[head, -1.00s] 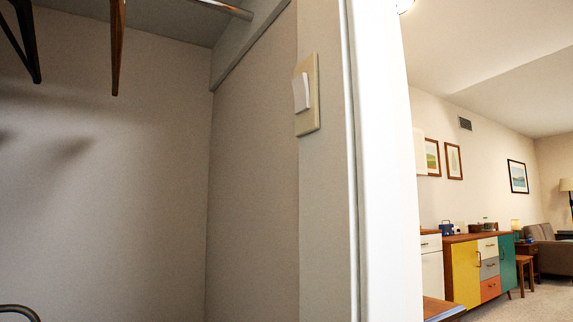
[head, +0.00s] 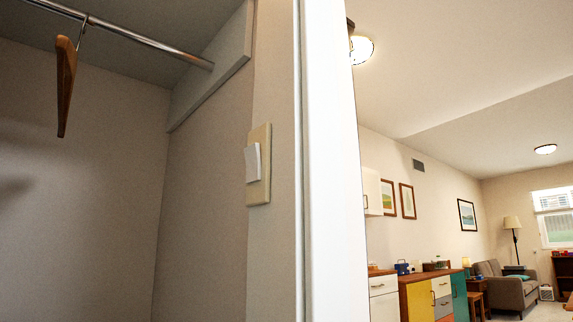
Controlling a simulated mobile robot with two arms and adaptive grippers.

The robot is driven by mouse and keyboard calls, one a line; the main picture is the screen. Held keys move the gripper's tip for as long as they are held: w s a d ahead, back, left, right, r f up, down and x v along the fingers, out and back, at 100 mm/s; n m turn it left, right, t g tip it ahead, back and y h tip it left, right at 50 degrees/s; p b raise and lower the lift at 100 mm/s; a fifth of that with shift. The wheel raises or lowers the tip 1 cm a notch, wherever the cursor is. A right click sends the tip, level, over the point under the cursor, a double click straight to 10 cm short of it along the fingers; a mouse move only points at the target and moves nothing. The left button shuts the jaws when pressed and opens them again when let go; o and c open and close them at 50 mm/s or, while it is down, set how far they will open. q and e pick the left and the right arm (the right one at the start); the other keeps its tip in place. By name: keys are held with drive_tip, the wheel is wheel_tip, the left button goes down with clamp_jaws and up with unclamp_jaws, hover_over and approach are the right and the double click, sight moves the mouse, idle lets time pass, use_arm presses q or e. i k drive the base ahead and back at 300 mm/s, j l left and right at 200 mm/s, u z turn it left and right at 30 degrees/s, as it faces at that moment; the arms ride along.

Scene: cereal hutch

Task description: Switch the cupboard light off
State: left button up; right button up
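The light switch is a white rocker (head: 252,162) on a beige wall plate (head: 264,182). It is fixed to the inner side wall of the cupboard, just left of the white door frame (head: 333,170). The rocker looks tilted, with one end standing out from the plate. The cupboard interior (head: 85,140) is dim but visible. Neither of my grippers is in the head view.
A metal rail (head: 150,42) crosses the top of the cupboard, with a wooden hanger (head: 66,85) on it. Right of the frame is a lit room with a colourful sideboard (head: 418,298), a sofa (head: 512,288) and ceiling lamps (head: 361,49).

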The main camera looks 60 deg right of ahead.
sight(252, 153)
drive_tip(key=j+z, duration=0.1)
drive_tip(key=z, duration=1.75)
